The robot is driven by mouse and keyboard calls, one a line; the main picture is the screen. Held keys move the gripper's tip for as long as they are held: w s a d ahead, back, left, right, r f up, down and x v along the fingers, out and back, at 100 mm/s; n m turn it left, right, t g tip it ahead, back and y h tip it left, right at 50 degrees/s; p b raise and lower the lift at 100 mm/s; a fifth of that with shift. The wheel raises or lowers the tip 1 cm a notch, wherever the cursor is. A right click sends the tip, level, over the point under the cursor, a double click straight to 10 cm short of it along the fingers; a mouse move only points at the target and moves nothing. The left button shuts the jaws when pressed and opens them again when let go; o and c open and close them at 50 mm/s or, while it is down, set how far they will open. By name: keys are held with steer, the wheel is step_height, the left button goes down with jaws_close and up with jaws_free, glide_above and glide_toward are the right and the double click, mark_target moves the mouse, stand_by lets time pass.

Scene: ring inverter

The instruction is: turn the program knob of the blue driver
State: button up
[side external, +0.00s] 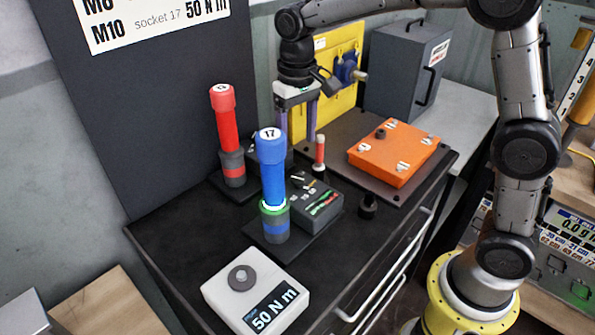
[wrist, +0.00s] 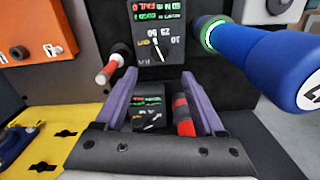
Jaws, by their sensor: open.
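The blue driver (side external: 271,178), with 17 on its cap, stands upright in a holder with a lit green ring; it also shows at the right of the wrist view (wrist: 262,62). Beside it is its dark control box (side external: 318,206) with a lit red and green display. Its program knob (wrist: 156,48) shows a pale pointer among printed marks; its exact setting is hard to read. My gripper (side external: 297,138) points down, open and empty, behind the blue driver and apart from the knob. In the wrist view a second, similar box (wrist: 150,112) shows between its purple fingers.
A red driver (side external: 226,120) stands behind left. A small red cylinder (side external: 319,153) stands near my gripper. An orange box (side external: 395,150), a black socket (side external: 368,206), a white 50 N m unit (side external: 256,298) and a yellow panel (side external: 338,60) surround the area. Some dark bench top is clear at front.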

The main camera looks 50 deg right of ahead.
mark_target(297, 178)
step_height(297, 178, down, 10)
steer(key=shift+r, duration=0.2)
jaws_close()
stand_by(0.4)
